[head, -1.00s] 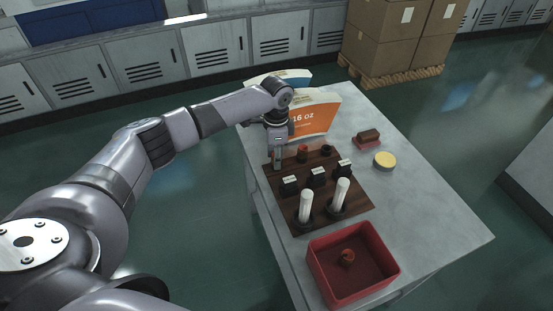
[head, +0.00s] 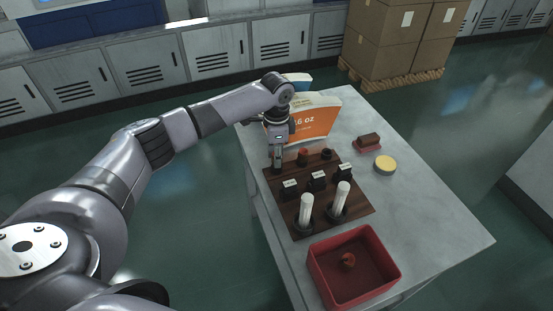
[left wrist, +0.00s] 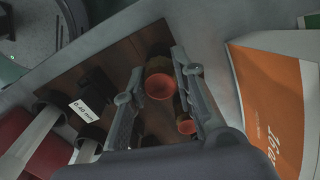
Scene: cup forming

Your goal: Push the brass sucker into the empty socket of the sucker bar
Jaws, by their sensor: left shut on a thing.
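My left gripper (head: 277,165) is over the left end of the dark wooden board (head: 355,208). In the left wrist view its fingers (left wrist: 158,88) flank an orange-lipped sucker (left wrist: 159,86) and are shut on it. Its body is mostly hidden, and I cannot tell whether it sits in a socket. A second orange-lipped sucker (left wrist: 186,127) shows beyond one finger; in the head view a reddish one (head: 303,154) stands on the board beside the gripper. A dark fitting (head: 327,153) stands to its right. My right gripper is not in view.
Black labelled blocks (head: 318,178) and two white rods (head: 306,209) stand on the board. A red bin (head: 388,275) holds a reddish piece (head: 348,260). Printed cup blanks (head: 325,115) stand behind.

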